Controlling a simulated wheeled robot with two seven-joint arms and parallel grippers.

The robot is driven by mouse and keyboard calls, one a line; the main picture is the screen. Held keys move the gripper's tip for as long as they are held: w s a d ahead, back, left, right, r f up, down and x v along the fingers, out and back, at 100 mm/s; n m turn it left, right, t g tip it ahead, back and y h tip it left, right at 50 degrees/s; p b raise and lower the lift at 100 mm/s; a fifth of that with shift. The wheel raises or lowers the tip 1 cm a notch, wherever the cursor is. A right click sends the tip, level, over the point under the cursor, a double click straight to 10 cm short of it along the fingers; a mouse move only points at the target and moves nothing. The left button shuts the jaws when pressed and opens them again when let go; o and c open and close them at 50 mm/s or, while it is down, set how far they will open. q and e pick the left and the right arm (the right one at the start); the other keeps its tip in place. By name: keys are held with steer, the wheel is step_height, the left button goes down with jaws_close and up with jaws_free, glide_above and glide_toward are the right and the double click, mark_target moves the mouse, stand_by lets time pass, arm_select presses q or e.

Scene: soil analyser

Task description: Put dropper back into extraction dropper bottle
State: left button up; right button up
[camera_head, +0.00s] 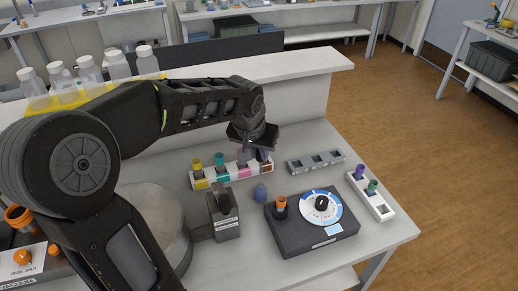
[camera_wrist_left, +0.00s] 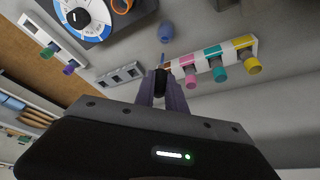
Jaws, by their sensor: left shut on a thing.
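My left gripper (camera_head: 262,155) is over the right end of the white rack, pointing down. In the left wrist view its two fingers (camera_wrist_left: 162,100) are shut on the dropper (camera_wrist_left: 160,80), a dark piece with a thin bluish tip beyond the fingers. The dropper is mostly hidden by the gripper in the head view. A small blue rounded bottle (camera_head: 261,193) stands on the table in front of the rack; it also shows in the left wrist view (camera_wrist_left: 166,32). I cannot tell for sure whether it is the extraction dropper bottle. My right gripper is out of view.
The white rack (camera_head: 209,184) holds yellow, teal and pink-labelled dropper bottles. A grey empty rack (camera_head: 315,161) stands right of it. A black dial device (camera_head: 318,240) and a grey box (camera_head: 223,218) stand in front. A white rack with green and purple caps (camera_head: 371,195) is far right.

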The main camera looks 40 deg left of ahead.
arm_select(q)
steer(key=shift+s+r, duration=0.1)
steer(key=shift+f+b, duration=1.9)
steer(key=shift+b, duration=0.1)
steer(key=shift+f+b, duration=0.1)
steer(key=shift+b, duration=0.2)
steer(key=shift+f+b, duration=0.75)
steer(key=shift+f, duration=0.05)
